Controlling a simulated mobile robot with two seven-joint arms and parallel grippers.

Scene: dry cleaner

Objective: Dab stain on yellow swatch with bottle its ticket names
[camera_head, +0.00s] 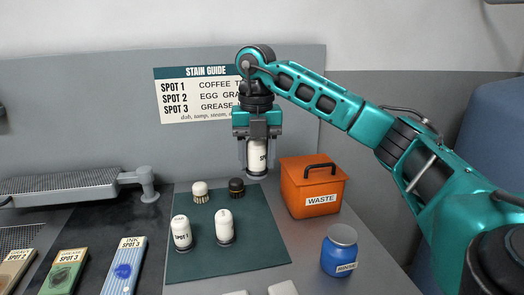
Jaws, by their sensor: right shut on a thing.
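My right gripper (258,138) points down, shut on a white bottle (258,158) held upright above the back of the green mat. Its label begins "SP"; the number is hidden. A white bottle marked SPOT 1 (181,234) stands on the mat, and another white bottle (224,230) with an unclear label stands to its right. Stained swatches lie at lower left: a tan or yellowish one (12,270), cut off by the picture edge, a green one (62,278) and a blue one (123,270) whose ticket reads INK SPOT 3. The tan one's ticket is too small to read surely. My left gripper is out of view.
The green mat (240,258) also holds a white-topped brush (200,193) and a black-topped brush (237,187). An orange WASTE bin (314,187) and a blue RINSE jar (339,252) stand right. A metal grille (60,184) and arm are left. A STAIN GUIDE (195,95) hangs behind.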

